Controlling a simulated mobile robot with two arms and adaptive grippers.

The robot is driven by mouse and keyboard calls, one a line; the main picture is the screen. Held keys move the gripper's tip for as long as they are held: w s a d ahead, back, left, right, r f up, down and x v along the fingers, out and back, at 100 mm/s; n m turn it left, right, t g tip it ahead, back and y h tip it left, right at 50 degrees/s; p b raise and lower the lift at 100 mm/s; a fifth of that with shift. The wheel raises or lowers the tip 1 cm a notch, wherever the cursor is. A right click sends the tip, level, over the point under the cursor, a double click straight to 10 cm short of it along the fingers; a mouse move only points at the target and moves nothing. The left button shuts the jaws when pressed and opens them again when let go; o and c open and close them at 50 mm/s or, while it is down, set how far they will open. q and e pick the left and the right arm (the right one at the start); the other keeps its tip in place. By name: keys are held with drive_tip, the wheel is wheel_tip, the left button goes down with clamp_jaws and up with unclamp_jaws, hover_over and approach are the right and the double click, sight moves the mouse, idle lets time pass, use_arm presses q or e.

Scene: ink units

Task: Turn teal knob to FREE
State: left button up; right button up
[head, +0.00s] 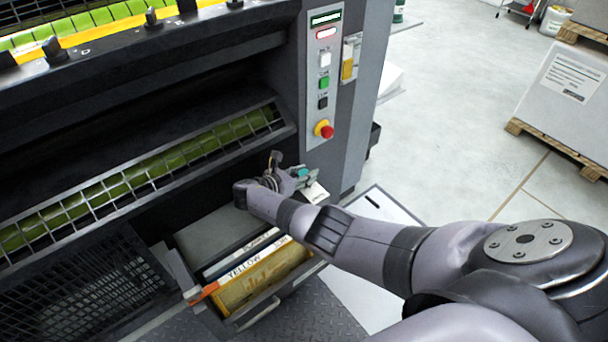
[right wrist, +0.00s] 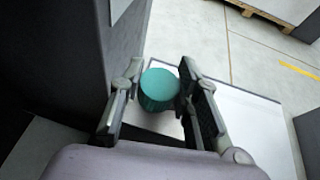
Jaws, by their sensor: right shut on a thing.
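The teal knob (right wrist: 158,88) is a ribbed round cap and sits between the two fingers of my right gripper (right wrist: 160,100) in the right wrist view. In the head view a small teal patch of the knob (head: 303,172) shows at the gripper, low beside the press. My right gripper (head: 300,175) is shut on the knob. A small white tag or label (head: 316,193) shows just below it; its print is too small to read. The knob's pointer and FREE mark cannot be made out. My left gripper is not in view.
An open drawer (head: 262,310) with a yellow tray marked YELLOW lies below my right arm. The press's control panel (head: 323,80) with a red stop button (head: 324,130) stands above the gripper.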

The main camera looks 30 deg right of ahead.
idle(0.3)
drive_tip(key=o, duration=1.2)
drive_tip(key=v, duration=1.2)
